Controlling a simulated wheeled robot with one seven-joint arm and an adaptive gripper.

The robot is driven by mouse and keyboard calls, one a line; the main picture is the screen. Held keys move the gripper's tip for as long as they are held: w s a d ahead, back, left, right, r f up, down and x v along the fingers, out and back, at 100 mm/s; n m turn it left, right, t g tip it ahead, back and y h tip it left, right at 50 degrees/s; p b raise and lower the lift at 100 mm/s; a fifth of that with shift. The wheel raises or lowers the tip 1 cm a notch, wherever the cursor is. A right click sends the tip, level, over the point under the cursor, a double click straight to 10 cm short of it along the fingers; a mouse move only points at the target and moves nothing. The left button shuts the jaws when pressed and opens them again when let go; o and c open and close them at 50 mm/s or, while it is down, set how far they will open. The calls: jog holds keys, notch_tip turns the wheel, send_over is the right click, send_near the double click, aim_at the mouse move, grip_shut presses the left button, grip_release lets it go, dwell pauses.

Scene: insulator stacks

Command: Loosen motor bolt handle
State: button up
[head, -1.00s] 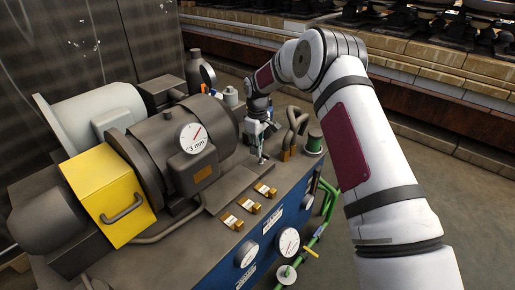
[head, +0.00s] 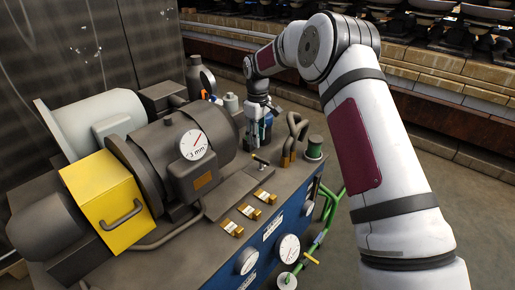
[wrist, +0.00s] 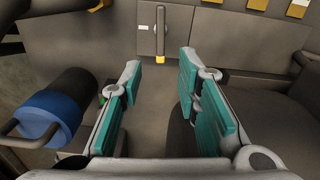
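A small lever handle with a yellow end (head: 261,159), which looks like the motor bolt handle, stands on the grey bench by the motor (head: 165,150). In the wrist view the handle (wrist: 160,32) is a grey bar with a yellow tip, ahead of the fingertips and centred between them. My gripper (head: 257,142) hangs above the bench just behind the handle. In the wrist view my gripper (wrist: 160,70) is open, its teal pads apart with nothing between them.
Several brass-tipped fittings (head: 249,211) line the bench front. Bent pipes (head: 293,135) and a green-topped cylinder (head: 315,147) stand to the right. A blue cylinder (wrist: 45,115) is beside the left finger. A yellow box (head: 105,198) is at the left.

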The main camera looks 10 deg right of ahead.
notch_tip(320, 180, up, 4)
jog(key=shift+r, duration=0.1)
dwell(0.4)
jog(key=s+d+r+m+h, duration=0.1)
jog(key=s+r+m, duration=0.1)
jog(key=s+r, duration=0.9)
jog(key=s+r+m, duration=0.2)
jog(key=s+r, duration=0.6)
jog(key=s, duration=0.6)
jog(key=s+f+m+y, duration=0.1)
jog(key=s+f+m, duration=0.1)
jog(key=s, duration=1.3)
jog(key=s+f+m, duration=0.2)
jog(key=s, duration=1.3)
notch_tip(320, 180, up, 24)
jog(key=t+p, duration=0.4)
jog(key=p, duration=1.8)
jog(key=shift+w+d+p, duration=0.15)
jog(key=shift+d+p, duration=0.2)
jog(key=shift+d, duration=0.05)
